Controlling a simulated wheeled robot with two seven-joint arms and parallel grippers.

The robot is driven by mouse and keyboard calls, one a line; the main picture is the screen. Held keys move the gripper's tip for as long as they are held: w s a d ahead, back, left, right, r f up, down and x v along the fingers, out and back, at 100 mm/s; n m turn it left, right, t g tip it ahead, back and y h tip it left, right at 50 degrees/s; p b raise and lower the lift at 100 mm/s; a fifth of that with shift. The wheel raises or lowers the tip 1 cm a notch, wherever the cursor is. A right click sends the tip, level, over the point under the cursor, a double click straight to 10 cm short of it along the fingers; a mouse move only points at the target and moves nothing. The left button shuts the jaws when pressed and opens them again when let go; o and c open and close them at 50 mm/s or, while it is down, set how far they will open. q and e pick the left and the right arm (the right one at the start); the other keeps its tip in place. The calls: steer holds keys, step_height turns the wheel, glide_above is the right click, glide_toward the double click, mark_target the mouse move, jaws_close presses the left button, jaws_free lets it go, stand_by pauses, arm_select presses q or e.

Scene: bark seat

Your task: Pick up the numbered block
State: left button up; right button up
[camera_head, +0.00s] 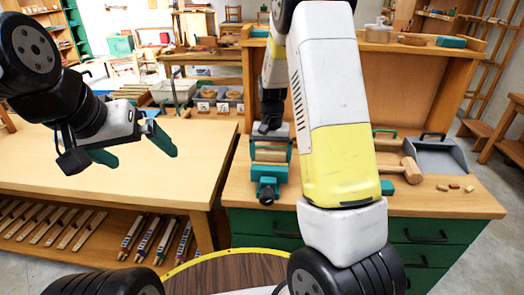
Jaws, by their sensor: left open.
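I cannot make out a block with a readable number. A pale wooden piece (270,156) sits at the left end of the right-hand bench, at a teal and black vise-like fixture (267,183). My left gripper (133,149) is open and empty above the pale left table, its teal fingers spread apart. My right gripper (271,135) points down at the wooden piece. Its fingers are hard to separate from the teal fixture, so I cannot tell whether it grips anything. My white and yellow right arm hides the middle of the right-hand bench.
The left table (60,150) has a wide clear top. A wooden mallet (402,169), a grey dustpan (436,155) and small wood bits (455,188) lie on the right-hand bench (460,208). Behind are bins with white labels (222,107). A round wooden seat (225,275) is in front.

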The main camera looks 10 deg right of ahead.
steer(key=c, duration=1.1)
steer(key=shift+o, duration=0.2)
steer(key=shift+r, duration=0.15)
